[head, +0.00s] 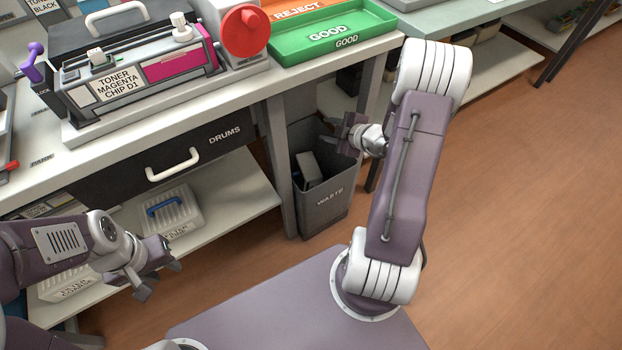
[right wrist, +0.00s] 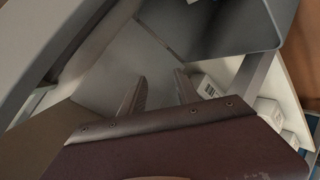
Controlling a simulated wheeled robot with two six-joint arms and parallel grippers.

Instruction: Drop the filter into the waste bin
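The waste bin (head: 325,208), dark grey and marked WASTE, stands on the floor beside the bench leg. A grey block (head: 309,168), which looks like the filter, lies tilted inside it against the left side. My right gripper (head: 338,131) is above the bin's opening near its back right. In the right wrist view its two fingers (right wrist: 158,92) are apart with nothing between them. The bin's dark opening (right wrist: 205,25) shows at the top of that view. My left gripper (head: 158,277) is open and empty in front of the lower shelf.
The bench (head: 262,93) holds a magenta toner cartridge (head: 178,64) in a fixture and a green GOOD tray (head: 330,42). A DRUMS drawer (head: 205,147) is under it. The floor at the right is clear.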

